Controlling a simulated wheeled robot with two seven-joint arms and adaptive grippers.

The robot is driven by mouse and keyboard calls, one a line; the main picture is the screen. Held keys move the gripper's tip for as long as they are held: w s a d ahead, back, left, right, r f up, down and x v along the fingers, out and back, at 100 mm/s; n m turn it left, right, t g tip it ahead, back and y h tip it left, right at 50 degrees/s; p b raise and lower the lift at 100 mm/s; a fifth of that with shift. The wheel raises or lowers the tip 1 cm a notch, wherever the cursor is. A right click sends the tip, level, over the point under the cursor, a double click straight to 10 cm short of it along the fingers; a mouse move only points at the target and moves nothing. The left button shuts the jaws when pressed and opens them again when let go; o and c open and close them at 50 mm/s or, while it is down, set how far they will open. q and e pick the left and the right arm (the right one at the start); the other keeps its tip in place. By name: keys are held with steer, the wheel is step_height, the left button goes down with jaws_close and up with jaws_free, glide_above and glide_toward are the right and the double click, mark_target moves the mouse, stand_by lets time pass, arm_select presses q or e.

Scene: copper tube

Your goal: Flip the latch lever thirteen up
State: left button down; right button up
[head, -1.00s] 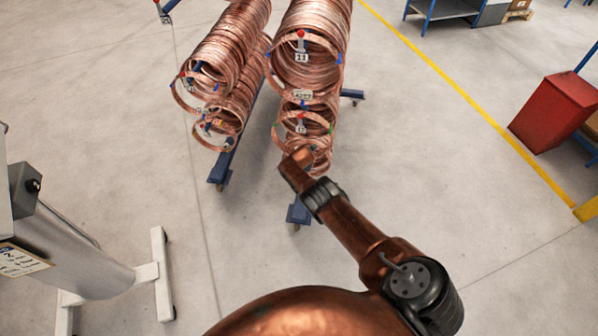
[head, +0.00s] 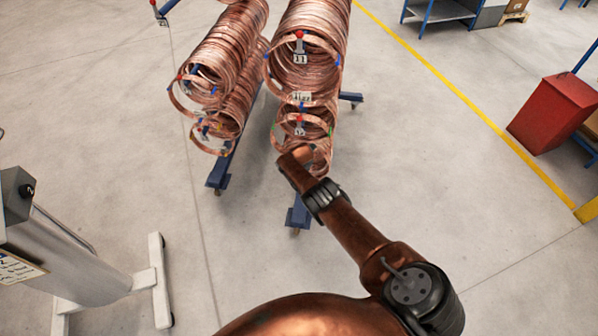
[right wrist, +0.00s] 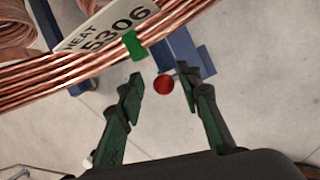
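Copper coils hang on a blue rack in the head view. A red-knobbed lever (head: 299,36) stands above a small number plate (head: 300,59) on the upper right coil; the plate looks like 11 or 13. A second red-knobbed lever (head: 299,118) is on the coil below, with a plate (head: 300,131) too small to read surely. In the right wrist view, a red knob (right wrist: 163,87) shows between the fingertips of my open right gripper (right wrist: 163,77); I cannot tell contact. In the head view my arm hides that gripper. My left gripper is out of view.
A HEAT 5306 tag (right wrist: 112,24) and a green tab (right wrist: 132,46) are close ahead of the right fingers. Another coil stack (head: 225,60) stands to the left. A grey stand (head: 80,265) is at lower left, a red bin (head: 552,112) at right. Open floor lies between.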

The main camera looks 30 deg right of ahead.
steer(key=shift+s+d, duration=0.1)
steer(key=shift+d, duration=0.1)
steer(key=s+a+f+m+g+p, duration=0.15)
steer(key=s+f+m, duration=0.65)
steer(key=s+f, duration=1.6)
steer(key=s+a+f+m+g, duration=0.1)
steer(key=s+a+f+m, duration=0.15)
steer(key=s, duration=0.75)
steer(key=s+a+f+m, duration=0.1)
steer(key=s+f+m, duration=0.2)
steer(key=s, duration=0.7)
steer(key=s+a+f+m+g, duration=0.1)
steer(key=s+a+f+m, duration=0.15)
steer(key=s, duration=0.75)
steer(key=s+a+m+y, duration=0.1)
steer(key=s+a+m, duration=0.2)
steer(key=s, duration=0.7)
steer(key=s+a+f+m+p, duration=0.1)
steer(key=s+a+m, duration=0.2)
steer(key=s, duration=0.8)
steer(key=shift+a+f+m+y, duration=0.3)
steer(key=shift+m+y, duration=0.1)
steer(key=shift+m, duration=0.2)
